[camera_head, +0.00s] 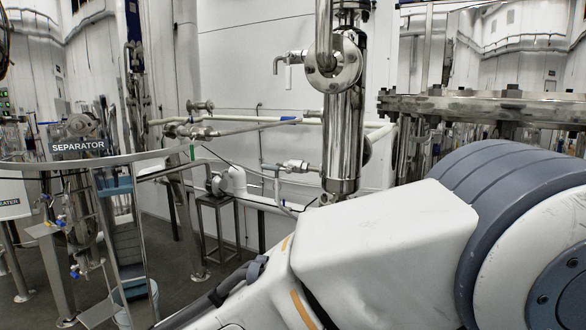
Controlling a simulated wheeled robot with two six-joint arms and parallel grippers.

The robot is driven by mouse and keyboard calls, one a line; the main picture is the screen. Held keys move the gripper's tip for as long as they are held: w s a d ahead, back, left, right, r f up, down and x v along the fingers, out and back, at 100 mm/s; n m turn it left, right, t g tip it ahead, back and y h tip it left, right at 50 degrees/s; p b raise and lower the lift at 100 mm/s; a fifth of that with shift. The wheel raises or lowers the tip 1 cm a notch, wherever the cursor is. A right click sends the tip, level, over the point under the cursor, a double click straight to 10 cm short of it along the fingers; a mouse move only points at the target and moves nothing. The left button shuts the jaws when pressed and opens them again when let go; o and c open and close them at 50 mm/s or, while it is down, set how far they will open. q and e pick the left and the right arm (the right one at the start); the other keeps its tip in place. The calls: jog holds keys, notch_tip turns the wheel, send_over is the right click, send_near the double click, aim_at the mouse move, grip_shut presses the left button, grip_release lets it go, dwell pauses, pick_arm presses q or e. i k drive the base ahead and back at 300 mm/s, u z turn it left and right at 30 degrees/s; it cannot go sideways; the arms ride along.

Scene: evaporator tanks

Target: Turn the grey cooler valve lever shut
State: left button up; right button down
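I cannot make out for certain which part is the grey cooler valve lever. A small steel valve fitting (297,166) sits on a pipe at the left side of a shiny upright steel cylinder (343,140). More valve fittings (195,131) sit on the pipes further left, and their lever positions are too small to read. A bent steel spout (282,62) sticks out left near the cylinder's top. Neither of my grippers can be made out. My own large white and grey arm links fill the lower right and hide what is behind them.
A metal stand (217,225) stands under a white elbow pipe (236,182). A SEPARATOR sign (79,146) hangs at the left beside a ladder-like frame (120,215) with a bucket (135,300) below. A thick flanged steel edge (480,107) runs at the right. Some dark floor is clear between.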

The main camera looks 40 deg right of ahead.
aim_at(288, 170)
jog(key=u, duration=0.35)
jog(key=k, duration=0.4)
jog(key=u, duration=0.85)
jog(key=i, duration=0.95)
jog(key=z, duration=1.15)
jog(key=i, duration=0.75)
jog(key=z, duration=0.8)
